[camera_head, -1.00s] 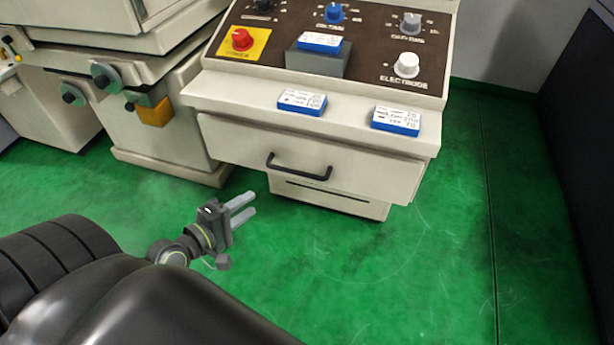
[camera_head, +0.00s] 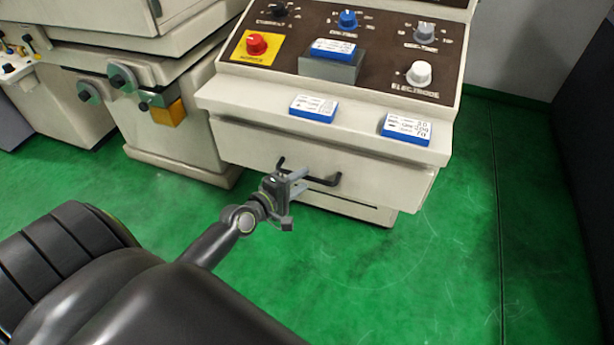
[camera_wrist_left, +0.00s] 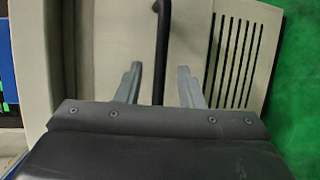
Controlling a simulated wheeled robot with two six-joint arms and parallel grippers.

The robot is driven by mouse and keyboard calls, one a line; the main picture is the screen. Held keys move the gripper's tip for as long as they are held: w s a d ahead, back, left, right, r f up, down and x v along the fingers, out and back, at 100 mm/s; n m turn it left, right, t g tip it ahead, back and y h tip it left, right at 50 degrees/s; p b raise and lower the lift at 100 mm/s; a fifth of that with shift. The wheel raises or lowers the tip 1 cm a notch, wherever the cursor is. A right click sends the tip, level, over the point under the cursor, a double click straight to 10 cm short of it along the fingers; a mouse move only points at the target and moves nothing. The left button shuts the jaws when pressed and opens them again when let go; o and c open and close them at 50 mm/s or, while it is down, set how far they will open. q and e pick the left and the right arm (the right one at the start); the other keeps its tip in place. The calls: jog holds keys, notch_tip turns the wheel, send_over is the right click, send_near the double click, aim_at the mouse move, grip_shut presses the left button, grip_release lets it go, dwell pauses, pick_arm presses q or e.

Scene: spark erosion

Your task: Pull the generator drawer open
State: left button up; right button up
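The generator drawer (camera_head: 390,187) is a cream front below the control panel, and it looks closed. Its black bar handle (camera_head: 326,181) runs across the front, partly hidden by my gripper in the head view. My left gripper (camera_head: 299,181) is at the handle's left part. In the left wrist view the drawer front (camera_wrist_left: 120,40) fills much of the picture. There the handle (camera_wrist_left: 162,45) runs between the two open fingers of my left gripper (camera_wrist_left: 160,85), with a gap on each side. My right gripper is not in view.
Blue-edged cards lie on the ledge (camera_head: 260,107) above the drawer, and another rests on a grey block (camera_head: 333,66) on the panel. A machine with handwheels (camera_head: 122,77) stands at left. The green floor (camera_head: 420,270) in front is clear.

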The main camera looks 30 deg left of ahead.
aim_at(307, 177)
pick_arm(q)
jog(key=shift+x, duration=1.55)
grip_shut()
